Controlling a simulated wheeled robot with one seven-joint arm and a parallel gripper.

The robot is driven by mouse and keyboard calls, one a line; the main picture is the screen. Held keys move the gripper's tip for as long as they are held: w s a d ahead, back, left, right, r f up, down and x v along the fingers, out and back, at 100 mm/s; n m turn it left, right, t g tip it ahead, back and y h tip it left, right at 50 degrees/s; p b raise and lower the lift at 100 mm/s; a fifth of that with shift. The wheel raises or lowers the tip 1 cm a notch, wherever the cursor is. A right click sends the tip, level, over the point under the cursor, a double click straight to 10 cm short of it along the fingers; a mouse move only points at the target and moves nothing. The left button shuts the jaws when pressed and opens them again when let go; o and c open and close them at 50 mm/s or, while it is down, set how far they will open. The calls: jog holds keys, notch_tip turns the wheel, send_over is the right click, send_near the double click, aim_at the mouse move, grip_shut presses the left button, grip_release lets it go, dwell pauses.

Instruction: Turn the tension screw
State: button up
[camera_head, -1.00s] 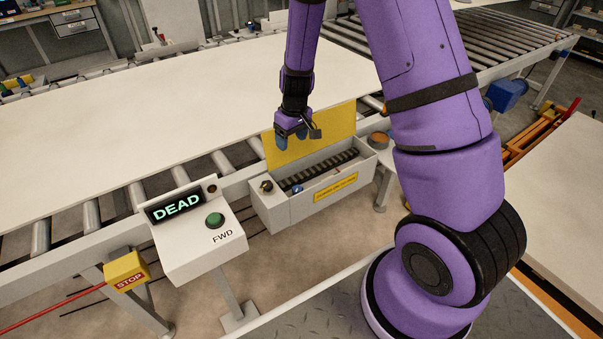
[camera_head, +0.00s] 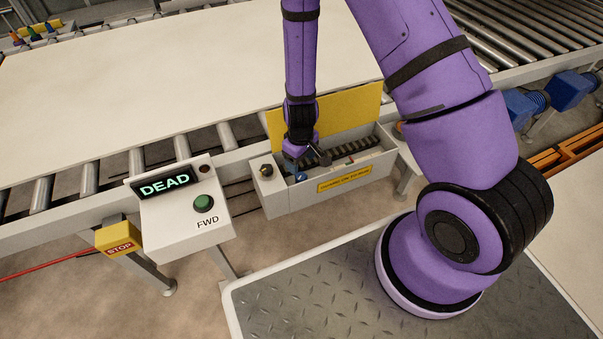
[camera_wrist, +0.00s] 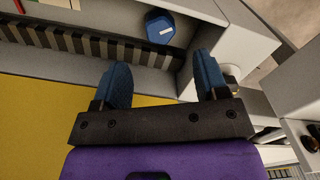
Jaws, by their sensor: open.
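A blue hexagonal knob with a white mark, apparently the tension screw (camera_wrist: 160,28), sits inside the open grey box (camera_head: 280,204) beside a black toothed belt. It also shows small in the head view (camera_head: 300,177). My gripper (camera_wrist: 161,60) is open and empty, its two blue fingers apart. In the wrist view the knob lies just beyond the fingertips, roughly centred between them, with a visible gap. In the head view my gripper (camera_head: 297,163) hangs over the left part of the box, and its fingers are largely hidden.
The raised yellow lid (camera_head: 350,106) stands behind the box. The control box reading DEAD (camera_head: 185,225) and a yellow STOP box (camera_head: 118,235) stand left.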

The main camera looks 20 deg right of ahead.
aim_at(300, 176)
notch_tip(300, 176, down, 7)
jog(key=shift+f, duration=0.2)
dwell(0.3)
jog(key=c, duration=0.9)
